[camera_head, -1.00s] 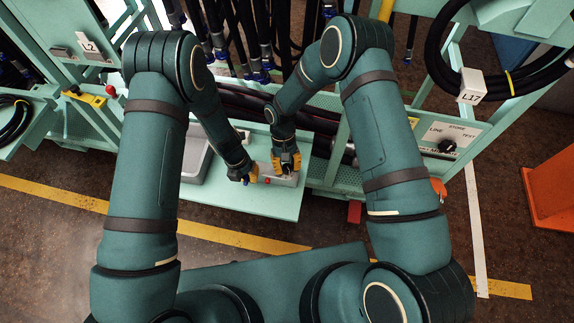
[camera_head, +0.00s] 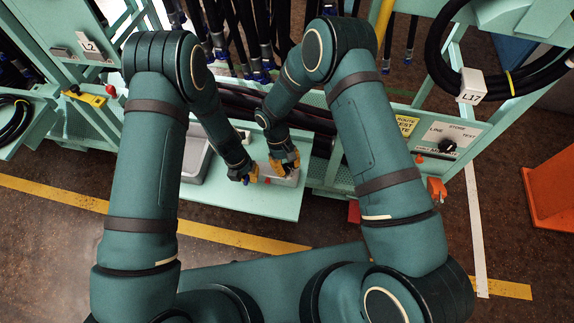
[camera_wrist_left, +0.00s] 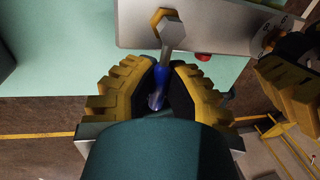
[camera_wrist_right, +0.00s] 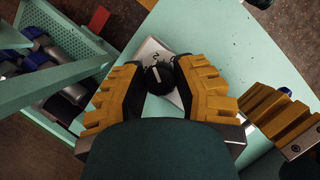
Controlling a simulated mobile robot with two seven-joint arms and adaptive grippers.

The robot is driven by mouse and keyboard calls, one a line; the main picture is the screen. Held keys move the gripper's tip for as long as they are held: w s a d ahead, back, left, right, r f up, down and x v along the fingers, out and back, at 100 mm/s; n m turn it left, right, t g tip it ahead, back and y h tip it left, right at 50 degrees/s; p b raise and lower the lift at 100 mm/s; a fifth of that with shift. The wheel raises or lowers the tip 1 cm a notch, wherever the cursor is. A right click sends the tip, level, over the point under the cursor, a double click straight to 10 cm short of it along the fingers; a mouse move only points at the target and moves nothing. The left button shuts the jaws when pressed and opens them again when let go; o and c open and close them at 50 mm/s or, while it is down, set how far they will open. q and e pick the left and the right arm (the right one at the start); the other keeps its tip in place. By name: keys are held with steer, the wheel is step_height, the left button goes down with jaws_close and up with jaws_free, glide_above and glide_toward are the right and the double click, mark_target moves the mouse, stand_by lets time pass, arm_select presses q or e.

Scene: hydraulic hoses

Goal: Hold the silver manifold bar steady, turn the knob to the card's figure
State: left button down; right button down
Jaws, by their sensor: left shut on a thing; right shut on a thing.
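The silver manifold bar (camera_head: 288,181) lies on the pale green shelf; it also shows in the left wrist view (camera_wrist_left: 205,22). My left gripper (camera_wrist_left: 163,88) is shut on a blue-and-silver fitting (camera_wrist_left: 161,74) standing out from the bar's side below a hex nut. My right gripper (camera_wrist_right: 160,84) is shut on the black knob (camera_wrist_right: 158,76) near the bar's right end. The knob's white pointer line shows between the fingers. A pale dial face (camera_wrist_right: 150,50) with a small dark mark lies behind it, mostly covered. I cannot identify the card or read its figure.
My two grippers are close together. A grey tray (camera_head: 194,170) stands left on the shelf (camera_head: 240,203). Dark hoses (camera_head: 262,108) run behind. A panel with another black knob (camera_head: 447,146) stands right.

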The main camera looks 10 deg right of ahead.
steer(key=shift+s+f, duration=0.1)
steer(key=shift+s, duration=0.05)
steer(key=c, duration=0.7)
jaws_free()
steer(key=shift+o, duration=0.2)
steer(key=v, duration=1.2)
arm_select(q)
steer(key=c, duration=1)
jaws_free()
steer(key=shift+r, duration=0.1)
